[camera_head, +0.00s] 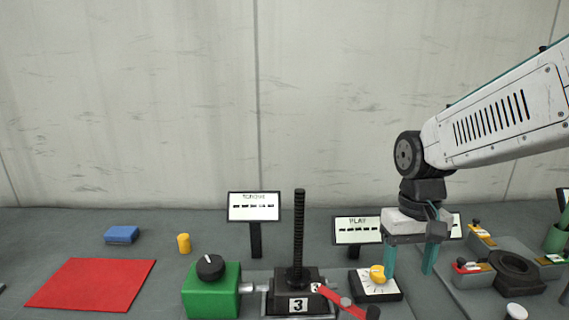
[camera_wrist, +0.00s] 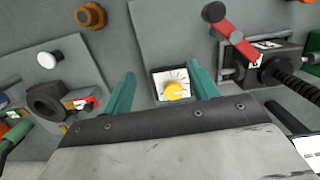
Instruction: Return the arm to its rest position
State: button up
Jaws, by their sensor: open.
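My gripper (camera_head: 409,260) is at the right in the head view, pointing down with its two teal fingers apart and nothing held. In the wrist view my gripper (camera_wrist: 160,88) shows its fingers on either side of a white dial plate with a yellow knob (camera_wrist: 173,90). In the head view the yellow knob (camera_head: 378,273) sits just left of the fingers, on the dial plate (camera_head: 378,289). I cannot tell whether a finger touches the plate.
Screw jack 3 (camera_head: 299,240) stands left of the dial, with a red crank (camera_head: 340,300) and a green box (camera_head: 211,292). Displays (camera_head: 254,207) and (camera_head: 357,231) stand behind. A red mat (camera_head: 92,284), blue block (camera_head: 122,234) and yellow cylinder (camera_head: 184,243) lie left.

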jog(key=s+d+r+t, duration=0.1)
jog(key=s+r, duration=0.1)
jog(key=s, duration=0.6)
jog(key=s+d+r+t, duration=0.1)
jog(key=s+r, duration=0.1)
jog(key=s, duration=0.6)
jog(key=shift+d+r+t, duration=0.2)
jog(key=shift+r+t, duration=0.1)
jog(key=shift+r, duration=0.1)
